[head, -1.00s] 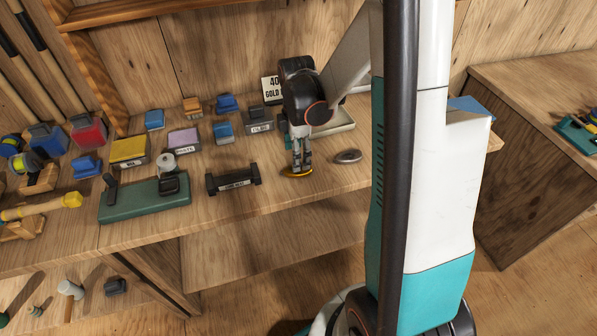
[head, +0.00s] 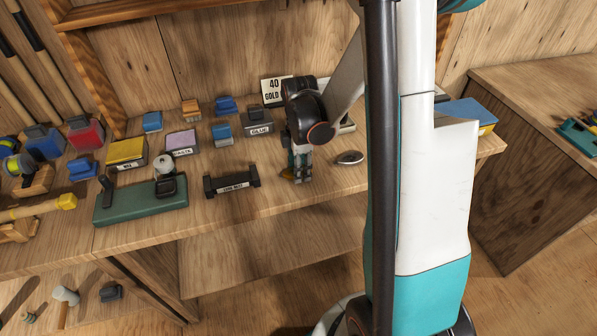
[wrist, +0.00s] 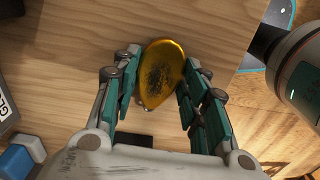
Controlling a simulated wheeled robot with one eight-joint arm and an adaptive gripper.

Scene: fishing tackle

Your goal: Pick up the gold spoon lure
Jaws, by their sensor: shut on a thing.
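The gold spoon lure (wrist: 160,75) is an oval, shiny gold piece with a dark patch in its middle. In the wrist view it sits between the two teal-padded fingers of my gripper (wrist: 155,95), which is shut on it. In the head view my gripper (head: 300,176) is low over the front part of the workbench (head: 330,190). A small gold bit of the lure (head: 287,174) shows beside the fingers there; the rest is hidden. I cannot tell whether the lure touches the bench.
A grey oval piece (head: 349,157) lies just right of my gripper. A black labelled rack (head: 232,183) stands to its left, and a green base (head: 140,203) farther left. Several labelled boxes stand behind. A "40 GOLD" sign (head: 274,91) stands at the back.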

